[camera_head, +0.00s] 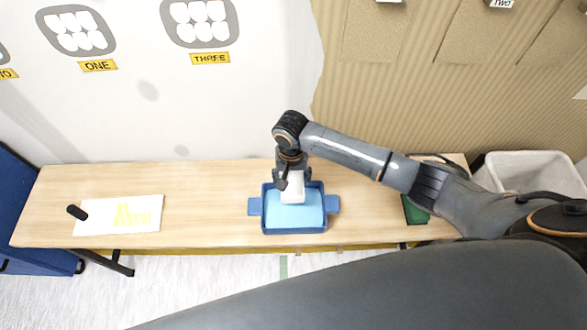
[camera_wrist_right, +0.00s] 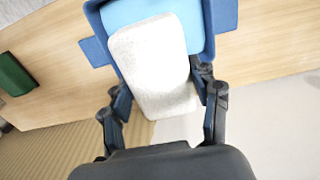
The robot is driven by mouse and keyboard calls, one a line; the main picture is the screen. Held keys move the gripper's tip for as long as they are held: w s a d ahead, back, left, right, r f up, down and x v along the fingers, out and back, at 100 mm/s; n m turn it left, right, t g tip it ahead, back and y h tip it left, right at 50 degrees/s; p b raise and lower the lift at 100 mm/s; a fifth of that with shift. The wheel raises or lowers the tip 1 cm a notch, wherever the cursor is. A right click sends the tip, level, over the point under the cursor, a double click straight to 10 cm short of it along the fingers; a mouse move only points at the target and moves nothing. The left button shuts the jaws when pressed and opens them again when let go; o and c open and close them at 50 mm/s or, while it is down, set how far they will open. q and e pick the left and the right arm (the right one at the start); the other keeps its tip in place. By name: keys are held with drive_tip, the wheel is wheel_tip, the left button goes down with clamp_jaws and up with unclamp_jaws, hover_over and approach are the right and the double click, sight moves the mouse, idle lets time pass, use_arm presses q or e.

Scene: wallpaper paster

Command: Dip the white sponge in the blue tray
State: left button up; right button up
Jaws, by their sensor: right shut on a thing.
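The white sponge (camera_head: 293,188) is held by my right gripper (camera_head: 293,181), which points down over the blue tray (camera_head: 328,204). In the right wrist view, the speckled white sponge (camera_wrist_right: 153,70) sits between the two dark fingers of the right gripper (camera_wrist_right: 162,100). The blue tray (camera_wrist_right: 96,50) lies beyond it, with light blue liquid or lining (camera_head: 297,217) inside. The sponge overlaps the tray's back part in the head view; whether it touches the light blue surface cannot be told. My left gripper is not in view.
The tray stands on a wooden table (camera_head: 205,205). A white sheet with yellow marks (camera_head: 100,217) and a black object (camera_head: 77,212) lie at the left. A green object (camera_head: 414,211) is at the right. A white bin (camera_head: 525,170) stands beyond the table's right end.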

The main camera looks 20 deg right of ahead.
drive_tip(key=shift+s+f+p, duration=0.3)
drive_tip(key=shift+s+p, duration=0.25)
drive_tip(key=shift+s, duration=0.25)
drive_tip(key=shift+s+f, duration=0.1)
drive_tip(key=shift+f, duration=0.15)
drive_tip(key=shift+f+b, duration=3.9)
drive_tip(key=shift+f, duration=0.65)
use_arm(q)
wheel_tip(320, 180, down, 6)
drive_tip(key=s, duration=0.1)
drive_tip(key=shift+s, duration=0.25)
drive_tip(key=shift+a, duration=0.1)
use_arm(e)
drive_tip(key=shift+f, duration=0.1)
drive_tip(key=shift+f, duration=1.4)
drive_tip(key=shift+r, duration=0.1)
drive_tip(key=shift+r, duration=4)
